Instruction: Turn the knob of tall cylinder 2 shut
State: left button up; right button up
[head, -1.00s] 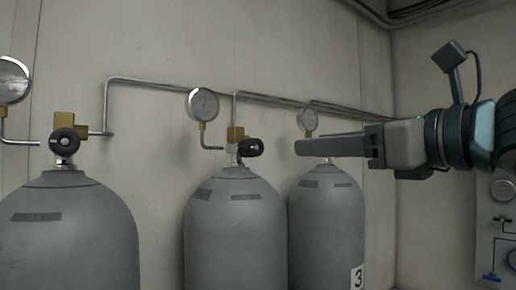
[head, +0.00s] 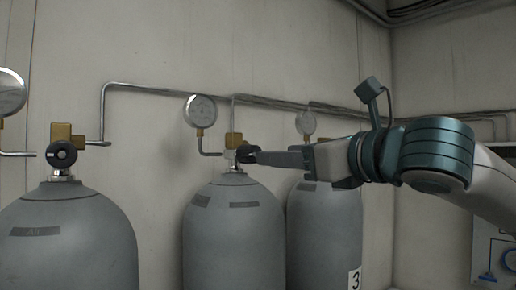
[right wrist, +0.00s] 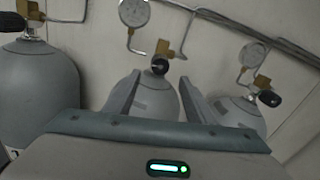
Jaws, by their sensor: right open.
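The middle grey tall cylinder (head: 235,240), which I take as cylinder 2, stands between two others. Its black knob (head: 247,153) sits on a brass valve at its top. My right gripper (head: 262,157) reaches in from the right, its fingers seen edge-on with the tips at the knob. In the right wrist view the fingers are apart, and the knob (right wrist: 160,66) shows between and just beyond the tips of the open gripper (right wrist: 159,78). I cannot tell whether a finger touches it. My left gripper is not in view.
A left cylinder (head: 65,245) and a right cylinder (head: 325,235), beside a "3" label, flank the middle one. Round gauges, such as the middle one (head: 200,111), and a metal pipe (head: 165,87) run along the wall. A panel (head: 490,260) hangs at right.

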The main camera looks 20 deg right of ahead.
aim_at(249, 154)
jog(key=p+x, duration=0.2)
jog(key=x, duration=0.6)
jog(key=shift+w, duration=0.25)
jog(key=c, duration=1)
